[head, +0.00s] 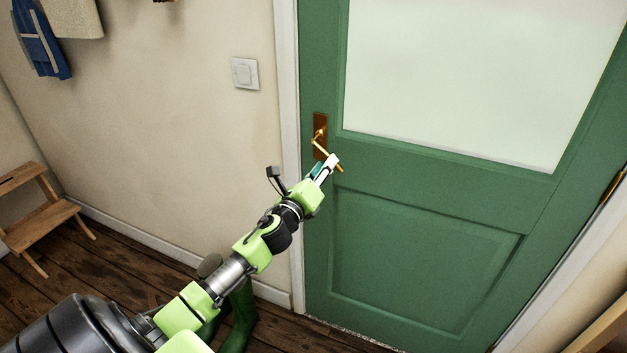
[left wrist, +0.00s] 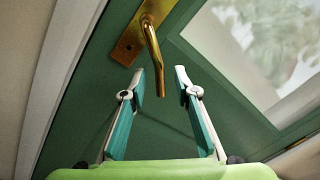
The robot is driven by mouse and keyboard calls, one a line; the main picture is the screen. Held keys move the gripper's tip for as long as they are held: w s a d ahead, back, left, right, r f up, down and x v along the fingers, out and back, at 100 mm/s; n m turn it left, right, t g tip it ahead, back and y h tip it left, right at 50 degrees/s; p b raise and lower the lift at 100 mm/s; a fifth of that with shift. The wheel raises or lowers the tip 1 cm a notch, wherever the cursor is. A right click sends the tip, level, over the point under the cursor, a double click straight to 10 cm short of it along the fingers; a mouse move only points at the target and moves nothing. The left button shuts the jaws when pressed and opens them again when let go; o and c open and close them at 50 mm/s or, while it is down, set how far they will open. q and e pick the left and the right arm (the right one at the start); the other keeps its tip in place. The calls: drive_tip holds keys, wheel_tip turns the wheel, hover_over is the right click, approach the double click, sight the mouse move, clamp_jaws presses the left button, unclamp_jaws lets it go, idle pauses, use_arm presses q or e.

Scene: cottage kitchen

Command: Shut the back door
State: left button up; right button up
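The back door (head: 422,245) is green with a large frosted pane and fills the right half of the head view. Its left edge lies along the white frame (head: 288,120) with no clear gap showing; I cannot tell if it is latched. The brass lever handle (head: 318,128) is on its left side. My left gripper (head: 326,168) is at the lever. In the left wrist view the gripper (left wrist: 160,80) is open, and the lever's end (left wrist: 157,52) points down between the fingertips, with no grip seen. My right gripper is out of view.
A light switch (head: 244,74) is on the wall left of the door. Green boots (head: 240,318) stand on the floor below my left arm, partly hidden. A wooden step stool (head: 42,220) is at the far left. Coats (head: 40,40) hang above it.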

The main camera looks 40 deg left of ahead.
use_arm(q)
drive_tip(key=v, duration=0.7)
drive_tip(key=shift+s, duration=0.2)
drive_tip(key=s+f+n+g, duration=0.2)
drive_tip(key=f+n+g, duration=0.1)
drive_tip(key=f, duration=0.9)
drive_tip(key=s+f+n+g, duration=0.2)
drive_tip(key=s+f+n, duration=0.15)
drive_tip(key=f, duration=0.85)
drive_tip(key=s+d+f+n+g, duration=0.1)
drive_tip(key=s+f+n+g, duration=0.2)
drive_tip(key=f, duration=0.5)
drive_tip(key=s+d+f+n+g, duration=0.1)
drive_tip(key=s+d+f+n, duration=0.1)
drive_tip(key=s+f, duration=0.5)
drive_tip(key=s+d+f+n+g+h, duration=0.1)
drive_tip(key=s+d+f+n+g, duration=0.2)
drive_tip(key=s+f, duration=0.55)
drive_tip(key=s+d+f+n+g+h, duration=0.1)
drive_tip(key=s+d+f+n, duration=0.3)
drive_tip(key=s+f, duration=0.45)
drive_tip(key=s+d+f+n+g, duration=0.2)
drive_tip(key=s+d+f, duration=0.1)
drive_tip(key=s, duration=0.6)
drive_tip(key=s+d+f+n+g+h, duration=0.1)
drive_tip(key=s+d+f, duration=0.3)
drive_tip(key=s, duration=0.5)
drive_tip(key=shift+s+d+n+g+h, duration=0.2)
drive_tip(key=shift+d+n+g+h, duration=0.1)
drive_tip(key=shift+d+n+g, duration=0.45)
